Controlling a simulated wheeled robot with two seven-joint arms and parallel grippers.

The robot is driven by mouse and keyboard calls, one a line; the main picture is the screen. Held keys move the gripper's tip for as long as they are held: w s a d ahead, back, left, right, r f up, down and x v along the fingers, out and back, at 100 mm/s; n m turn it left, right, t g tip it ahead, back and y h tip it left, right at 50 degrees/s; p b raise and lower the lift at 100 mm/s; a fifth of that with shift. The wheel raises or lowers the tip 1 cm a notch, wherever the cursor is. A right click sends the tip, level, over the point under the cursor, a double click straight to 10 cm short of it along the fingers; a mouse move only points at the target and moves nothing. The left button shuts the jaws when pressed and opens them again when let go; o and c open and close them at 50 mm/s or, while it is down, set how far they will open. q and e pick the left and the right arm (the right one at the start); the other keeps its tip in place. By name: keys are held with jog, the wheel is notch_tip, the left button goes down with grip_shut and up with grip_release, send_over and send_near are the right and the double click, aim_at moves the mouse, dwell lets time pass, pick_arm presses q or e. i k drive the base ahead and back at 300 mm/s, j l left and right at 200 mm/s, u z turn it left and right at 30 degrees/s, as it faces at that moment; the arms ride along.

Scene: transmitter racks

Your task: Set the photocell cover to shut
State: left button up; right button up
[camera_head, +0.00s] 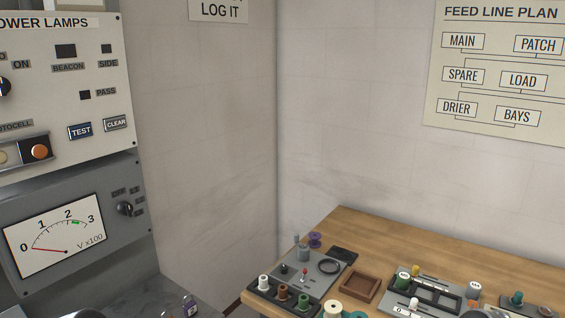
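The photocell fitting (24,152) is at the left edge, low on the white tower lamps panel (100,103). It is a dark frame under a label that is partly cut off. A round orange-brown knob (39,152) sits at its right end, and a pale round disc (3,157) shows at its left end, cut by the picture edge. I cannot tell for certain which part is the cover. Neither gripper can be made out.
A grey meter panel (75,248) with a small rotary switch (125,209) is below. TEST (80,130) and CLEAR (116,124) buttons are right of the fitting. A wooden table (385,236) with trays and spools stands at the lower right. Bare wall lies between.

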aim_at(38, 147)
jog(key=u, duration=1.3)
